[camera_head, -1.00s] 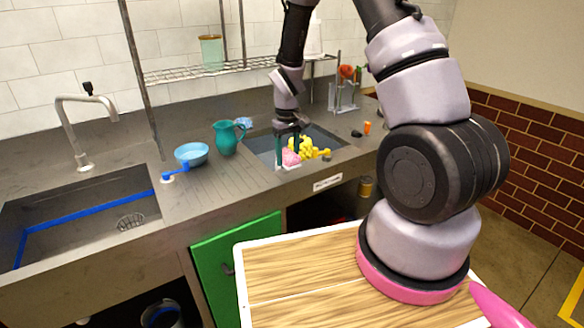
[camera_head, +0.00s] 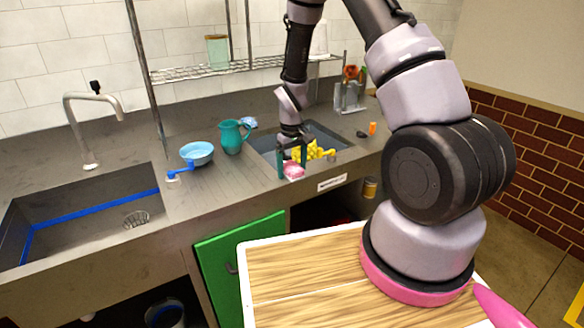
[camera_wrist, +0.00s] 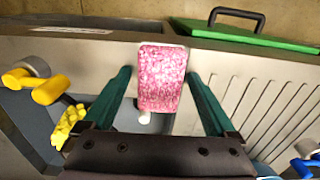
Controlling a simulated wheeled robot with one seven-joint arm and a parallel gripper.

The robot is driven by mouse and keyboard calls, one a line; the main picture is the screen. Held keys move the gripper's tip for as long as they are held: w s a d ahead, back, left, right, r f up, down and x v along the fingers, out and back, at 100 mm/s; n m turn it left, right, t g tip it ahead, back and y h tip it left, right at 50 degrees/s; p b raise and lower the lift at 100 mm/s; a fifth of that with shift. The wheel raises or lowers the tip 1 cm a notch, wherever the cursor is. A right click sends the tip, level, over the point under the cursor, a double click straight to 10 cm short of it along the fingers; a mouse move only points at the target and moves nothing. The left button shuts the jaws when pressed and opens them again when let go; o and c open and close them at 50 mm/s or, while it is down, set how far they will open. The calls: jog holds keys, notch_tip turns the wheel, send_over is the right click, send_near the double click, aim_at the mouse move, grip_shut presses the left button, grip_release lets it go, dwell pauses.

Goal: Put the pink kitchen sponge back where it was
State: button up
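The pink sponge (camera_head: 293,171) lies at the front rim of the small sink, below my gripper. In the wrist view the sponge (camera_wrist: 161,80) sits over a white piece whose edge shows around it, at the sink rim. My gripper (camera_head: 292,163) points down, its two teal fingers apart. In the wrist view my gripper (camera_wrist: 160,76) has one finger on each side of the sponge, with slim gaps showing. It looks open; contact with the sponge is hard to tell.
Yellow things (camera_head: 312,151) lie in the small sink (camera_head: 330,138) right behind the sponge. A teal jug (camera_head: 231,138) and a blue bowl (camera_head: 197,153) stand to the left. A green door (camera_head: 240,262) hangs below the counter.

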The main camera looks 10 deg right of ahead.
jog(key=shift+r, duration=0.1)
notch_tip(320, 180, up, 12)
notch_tip(320, 180, up, 12)
jog(key=m+t, duration=0.2)
send_over(292, 166)
jog(key=s+d, duration=0.2)
jog(key=s, duration=0.1)
jog(key=s+d+r+m+t+y, duration=0.1)
jog(key=s+d+r+m+t, duration=0.1)
jog(key=s+r, duration=0.6)
jog(key=s+d+r+m+t+y, duration=0.1)
jog(key=s+r+m+t, duration=0.2)
jog(key=s+r, duration=0.6)
jog(key=shift+s+d+r+m, duration=0.25)
jog(key=shift+s+d+m, duration=0.15)
jog(key=shift+s, duration=0.8)
